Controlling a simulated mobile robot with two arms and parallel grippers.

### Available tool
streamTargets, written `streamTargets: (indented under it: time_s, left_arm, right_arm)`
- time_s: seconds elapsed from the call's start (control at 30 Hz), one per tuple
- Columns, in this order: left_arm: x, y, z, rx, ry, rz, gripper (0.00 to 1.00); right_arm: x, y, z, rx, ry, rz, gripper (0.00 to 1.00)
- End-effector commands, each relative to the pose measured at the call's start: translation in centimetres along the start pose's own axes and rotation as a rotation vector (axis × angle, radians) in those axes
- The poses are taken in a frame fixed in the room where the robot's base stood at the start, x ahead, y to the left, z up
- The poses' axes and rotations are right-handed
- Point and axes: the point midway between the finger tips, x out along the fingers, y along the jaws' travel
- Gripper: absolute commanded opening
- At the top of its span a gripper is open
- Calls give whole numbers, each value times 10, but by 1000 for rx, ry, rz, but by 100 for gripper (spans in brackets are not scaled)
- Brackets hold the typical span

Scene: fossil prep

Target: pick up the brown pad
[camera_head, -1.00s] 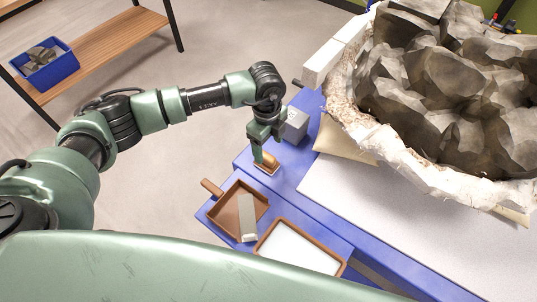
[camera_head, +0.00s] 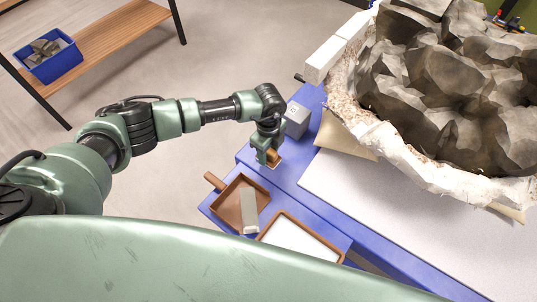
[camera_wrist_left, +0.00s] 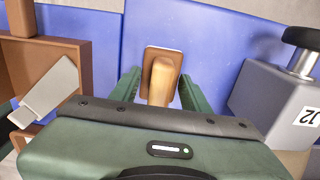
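The brown pad (camera_head: 275,157) lies on the blue bench top, partly hidden by my left gripper in the head view. In the left wrist view the pad (camera_wrist_left: 152,55) is a small brown rectangle with a rounded tan block on top. My left gripper (camera_head: 268,161) is low over it, pointing down. In the wrist view the green fingers of this gripper (camera_wrist_left: 159,82) stand apart on either side of the tan block, with blue surface showing between fingers and block. My right gripper is out of view.
A grey numbered block (camera_head: 296,120) with a black knob stands close by. A brown tray (camera_head: 227,207) holding a pale tool (camera_head: 249,212) and a white-lined tray (camera_head: 310,238) lie nearer. The big rock in its white jacket (camera_head: 380,135) fills the right.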

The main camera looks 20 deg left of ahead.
Motion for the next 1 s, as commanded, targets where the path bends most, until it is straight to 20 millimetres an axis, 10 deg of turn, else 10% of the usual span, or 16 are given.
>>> streamTargets:
  time_s: [0.13,0.57,1.0]
  left_arm:
    - [0,0,0,0,0,0,3]
    - [-13,-1,0,1,0,-3,3]
    - [-124,-2,1,1,-1,-8,3]
  right_arm:
    - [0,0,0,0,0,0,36]
    - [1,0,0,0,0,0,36]
    - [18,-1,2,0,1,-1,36]
